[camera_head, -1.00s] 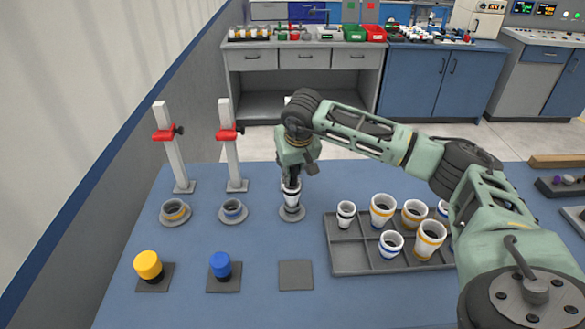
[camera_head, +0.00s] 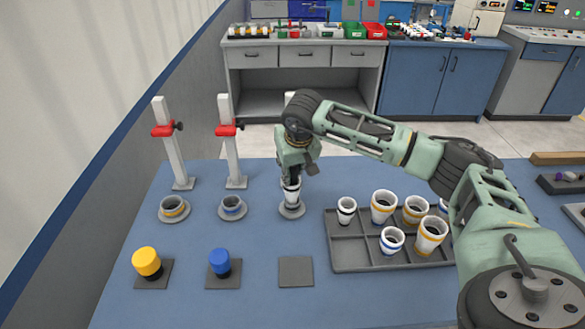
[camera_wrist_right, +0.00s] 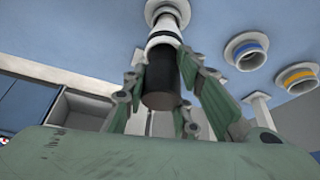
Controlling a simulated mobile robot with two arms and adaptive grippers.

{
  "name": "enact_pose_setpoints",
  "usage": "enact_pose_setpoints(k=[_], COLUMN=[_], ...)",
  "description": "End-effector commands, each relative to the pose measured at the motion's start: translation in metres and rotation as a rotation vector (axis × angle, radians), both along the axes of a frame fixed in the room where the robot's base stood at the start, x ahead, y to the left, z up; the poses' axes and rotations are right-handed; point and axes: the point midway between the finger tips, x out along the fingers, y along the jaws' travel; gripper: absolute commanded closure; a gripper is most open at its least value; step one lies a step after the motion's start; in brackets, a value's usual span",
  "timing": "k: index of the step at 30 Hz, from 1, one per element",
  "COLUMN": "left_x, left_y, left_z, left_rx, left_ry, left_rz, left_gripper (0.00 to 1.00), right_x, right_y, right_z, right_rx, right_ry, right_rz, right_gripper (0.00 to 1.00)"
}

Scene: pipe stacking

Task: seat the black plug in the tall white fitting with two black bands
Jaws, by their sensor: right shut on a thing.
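The tall white fitting with black bands (camera_head: 291,193) stands upright on a round grey base in the middle of the table. My right gripper (camera_head: 292,172) is directly above it, pointing down. In the right wrist view the gripper (camera_wrist_right: 167,92) is shut on the black plug (camera_wrist_right: 161,80), a dark cylinder. The plug is in line with the white fitting (camera_wrist_right: 164,38) and meets its mouth. My left gripper is not in view.
A grey tray (camera_head: 347,258) with several banded white fittings stands to the right. Yellow (camera_head: 147,262) and blue (camera_head: 219,262) plugs stand on pads at front left; a bare pad (camera_head: 296,271) is beside them. Posts with red clamps (camera_head: 228,130) rise behind two low fittings (camera_head: 232,207).

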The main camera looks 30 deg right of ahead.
Motion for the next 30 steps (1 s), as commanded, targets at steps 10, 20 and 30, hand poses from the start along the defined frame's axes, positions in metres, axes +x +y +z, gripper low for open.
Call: enact_pose_setpoints(k=[10,20,30], left_x=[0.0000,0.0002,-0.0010], left_y=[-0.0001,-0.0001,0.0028], left_z=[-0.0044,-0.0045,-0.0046], left_rx=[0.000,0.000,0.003], left_ry=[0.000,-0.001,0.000], left_rz=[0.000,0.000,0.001], left_gripper=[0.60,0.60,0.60], right_x=[0.0000,0.0000,-0.0005], right_y=[-0.0003,-0.0003,0.0001], right_z=[-0.0058,-0.0063,-0.0051], right_rx=[0.000,-0.001,0.000], right_ry=[0.000,0.000,0.000], right_rz=[0.000,0.000,0.000], right_gripper=[1.00,0.53,0.51])
